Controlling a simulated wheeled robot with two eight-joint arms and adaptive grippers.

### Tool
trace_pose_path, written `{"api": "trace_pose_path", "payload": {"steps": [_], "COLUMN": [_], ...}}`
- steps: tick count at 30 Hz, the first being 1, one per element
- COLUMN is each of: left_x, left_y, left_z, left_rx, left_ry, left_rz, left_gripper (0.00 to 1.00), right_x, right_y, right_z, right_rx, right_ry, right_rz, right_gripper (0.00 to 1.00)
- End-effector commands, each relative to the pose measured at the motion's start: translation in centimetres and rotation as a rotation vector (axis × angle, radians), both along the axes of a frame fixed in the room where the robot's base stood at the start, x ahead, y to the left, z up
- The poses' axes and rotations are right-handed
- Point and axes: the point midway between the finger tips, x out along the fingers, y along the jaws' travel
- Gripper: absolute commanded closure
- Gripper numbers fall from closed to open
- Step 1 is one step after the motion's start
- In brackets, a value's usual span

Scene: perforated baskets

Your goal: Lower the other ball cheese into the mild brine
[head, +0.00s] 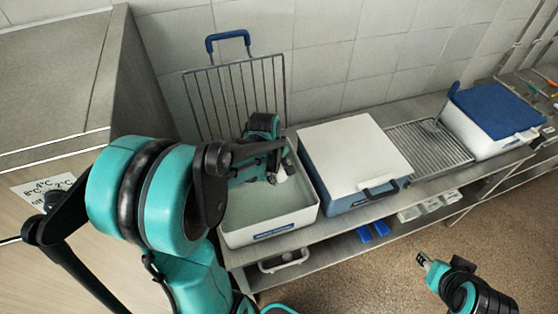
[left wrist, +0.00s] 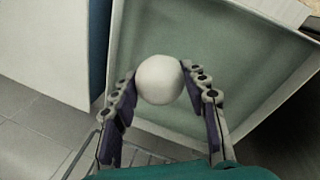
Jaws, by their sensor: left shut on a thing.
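A white ball cheese (left wrist: 160,80) is held between the two fingers of my left gripper (left wrist: 163,92). In the head view my left gripper (head: 277,176) reaches over the open white tub (head: 268,235), and the ball is mostly hidden there. The tub holds pale green liquid (head: 252,205); its front label is too small to read. In the left wrist view the ball appears against this liquid; whether it touches the surface I cannot tell. My right gripper (head: 424,262) is over the floor at the lower right, apart from the tubs; its finger gap is unclear.
A wire rack (head: 235,95) with a blue handle stands behind the open tub. A blue tub (head: 342,203) with a white lid (head: 352,150) stands close on its right. Further right are a draining grate (head: 430,150) and a white tub with a blue lid (head: 495,108).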

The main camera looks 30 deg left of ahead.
Motion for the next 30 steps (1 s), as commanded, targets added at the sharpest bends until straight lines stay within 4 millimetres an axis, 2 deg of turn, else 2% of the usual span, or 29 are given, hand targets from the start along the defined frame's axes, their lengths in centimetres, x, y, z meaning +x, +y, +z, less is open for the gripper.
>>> {"api": "trace_pose_path", "payload": {"steps": [8, 30], "left_x": [0.0, 0.0], "left_y": [0.0, 0.0], "left_z": [-1.6, -10.8], "left_rx": [0.0, 0.0], "left_ry": [0.0, 0.0], "left_rz": [-0.001, -0.001], "left_gripper": [0.86, 0.86], "right_x": [0.0, -0.1], "right_y": [0.0, 0.0], "right_z": [-1.3, -9.1], "right_rx": [0.0, 0.0], "right_ry": [0.0, 0.0], "right_rz": [0.0, 0.0], "right_gripper": [0.6, 0.6]}}
